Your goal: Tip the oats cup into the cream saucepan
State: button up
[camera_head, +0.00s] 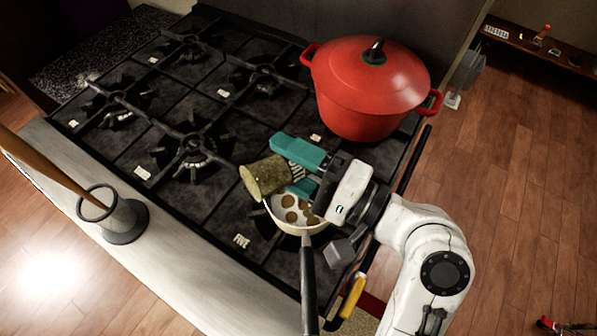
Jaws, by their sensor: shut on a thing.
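The oats cup (262,177) is an olive-yellow cup with dark and white striped marking on its side near the jaws. My gripper (296,168), with teal fingers, is shut on it. The cup lies tilted on its side, its wide end to the left, above the left rim of the cream saucepan. The cream saucepan (277,222) stands on the front right of the stove, its dark handle toward the bottom of the picture. Several brown round pieces (291,201) show inside it. My gripper hides part of the pan's right side. I cannot tell whether anything is left in the cup.
A red lidded pot (366,88) stands behind my gripper on the black stove (215,85). A grey holder (123,222) with a wooden handle stands on the left counter. A yellow-handled thing (352,296) lies beside the pan handle. The left burners are clear.

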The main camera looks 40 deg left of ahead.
jog(key=shift+w+r+m+y+p, duration=0.1)
jog(key=shift+w+m+y+p, duration=0.1)
jog(key=shift+m+p, duration=0.3)
jog(key=shift+w+r+m+y+p, duration=0.1)
jog(key=shift+m+y+p, duration=0.1)
jog(key=shift+m+p, duration=0.25)
dwell(0.6)
jog(key=shift+f, duration=0.15)
